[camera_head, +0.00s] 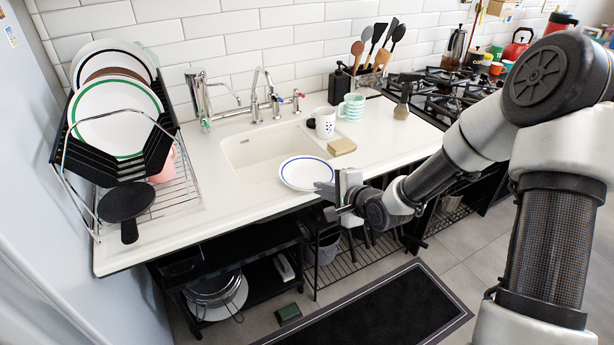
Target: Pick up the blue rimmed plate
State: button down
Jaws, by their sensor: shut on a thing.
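The blue rimmed plate (305,173) is white with a thin blue line near its edge. It shows in the head view at the front right corner of the sink, roughly level, and covers part of the sink's edge. My gripper (330,190) comes in from the right and is shut on the plate's right front edge. The fingertips are small in this view, and I cannot tell whether the plate touches the counter below it.
The sink (255,152) lies behind and left of the plate. A yellow sponge (342,147), a mug (323,122) and green cups (352,107) stand behind it. A dish rack (175,190) with plates is at left. The counter between rack and sink is clear.

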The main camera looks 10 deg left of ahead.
dwell(0.3)
notch_tip(320, 180, up, 10)
jog(key=p, duration=0.4)
dwell(0.5)
jog(key=shift+d, duration=0.1)
jog(key=s+d+f+m+t+h, duration=0.1)
jog(key=s+d+f+m+h, duration=0.2)
jog(key=d, duration=0.5)
jog(key=s+d+f+m+t+h, duration=0.15)
jog(key=d+m+h, duration=0.25)
jog(key=d, duration=0.4)
notch_tip(320, 180, up, 19)
jog(key=s+p, duration=0.1)
jog(key=p, duration=1.7)
jog(key=shift+d+m, duration=0.3)
jog(key=shift+d, duration=0.05)
jog(key=shift+d+f, duration=0.1)
jog(key=shift+f, duration=0.05)
